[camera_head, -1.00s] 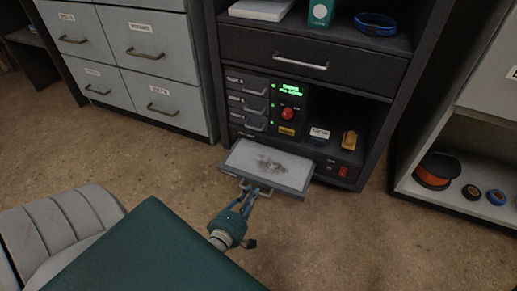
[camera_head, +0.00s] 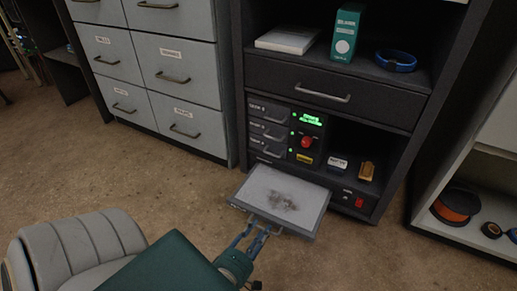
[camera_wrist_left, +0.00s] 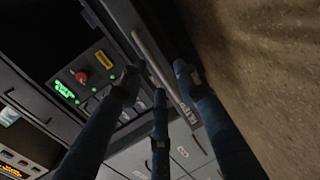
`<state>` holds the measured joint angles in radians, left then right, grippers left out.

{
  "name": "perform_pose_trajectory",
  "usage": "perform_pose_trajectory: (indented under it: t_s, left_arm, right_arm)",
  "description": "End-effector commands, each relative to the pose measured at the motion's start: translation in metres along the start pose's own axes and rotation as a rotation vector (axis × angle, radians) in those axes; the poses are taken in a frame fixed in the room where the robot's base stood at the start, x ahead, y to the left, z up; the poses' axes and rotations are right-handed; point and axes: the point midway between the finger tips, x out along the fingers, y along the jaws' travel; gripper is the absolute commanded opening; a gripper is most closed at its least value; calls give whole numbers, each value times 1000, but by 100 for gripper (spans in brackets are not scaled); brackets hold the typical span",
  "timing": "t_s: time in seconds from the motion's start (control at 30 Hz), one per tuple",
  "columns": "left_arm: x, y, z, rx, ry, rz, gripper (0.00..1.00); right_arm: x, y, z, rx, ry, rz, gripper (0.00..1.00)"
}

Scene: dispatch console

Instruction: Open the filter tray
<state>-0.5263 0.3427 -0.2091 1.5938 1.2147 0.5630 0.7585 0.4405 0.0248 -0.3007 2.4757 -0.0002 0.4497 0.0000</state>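The filter tray (camera_head: 300,228) sticks out of the bottom of the dark console, with a pale filter surface (camera_head: 262,187) that has a dark dusty patch in the middle. My left gripper (camera_head: 257,228) is at the handle on the tray's front edge. Its fingers are spread apart, with a gap between them. In the left wrist view, the light handle bar (camera_wrist_left: 153,62) runs between the spread fingers (camera_wrist_left: 170,80); I cannot tell whether they touch it. A labelled front edge (camera_wrist_left: 203,117) shows beyond them. My right gripper is not in view.
Above the tray are small drawers (camera_head: 268,132), a control panel with a red knob (camera_head: 306,142) and a lit green display (camera_head: 308,119). A closed wide drawer (camera_head: 290,85) sits higher. Grey cabinets (camera_head: 160,80) stand left, a shelf with an orange spool (camera_head: 456,206) right.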

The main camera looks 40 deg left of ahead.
Motion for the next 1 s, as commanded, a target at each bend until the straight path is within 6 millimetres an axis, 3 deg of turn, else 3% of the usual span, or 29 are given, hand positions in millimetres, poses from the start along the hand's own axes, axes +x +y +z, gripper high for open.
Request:
perform_pose_trajectory:
  t_s: [0.27,0.57,0.63,1.0]
  left_arm:
    - [-2,8,-1,-2,3,1,32]
    - [-12,65,-1,-6,9,9,35]
    - [-15,80,-2,-4,10,12,32]
    - [-20,99,0,1,1,3,32]
  right_arm:
    - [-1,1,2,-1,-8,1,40]
    - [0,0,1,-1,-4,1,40]
    - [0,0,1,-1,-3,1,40]
    - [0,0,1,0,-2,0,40]
